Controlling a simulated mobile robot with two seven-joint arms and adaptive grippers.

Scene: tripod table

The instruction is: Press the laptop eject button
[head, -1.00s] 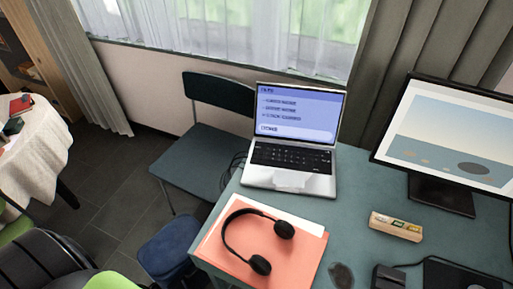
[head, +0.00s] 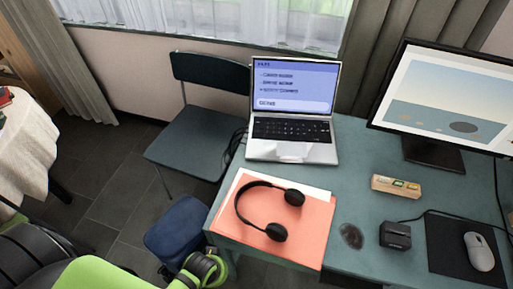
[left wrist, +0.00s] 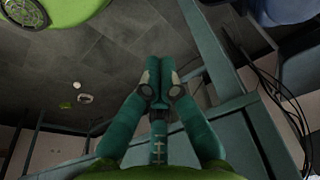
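An open laptop (head: 292,110) stands on the blue-green table, its screen lit with a blue menu of text lines and a pale bar near the bottom. Its black keyboard (head: 292,130) and touchpad face me. I cannot make out an eject button at this size. My left gripper (left wrist: 157,62) shows in the left wrist view with its two green fingers together at the tips and nothing visible between them. It is below or beside the table, away from the laptop, and the head view shows only my green left arm. My right gripper is not in view.
Black headphones (head: 268,210) lie on an orange folder (head: 310,225) in front of the laptop. A small tan block with coloured tops (head: 396,186), a black box (head: 395,235), a mouse (head: 479,251) and a monitor (head: 445,100) are to the right. A chair (head: 195,140) stands left.

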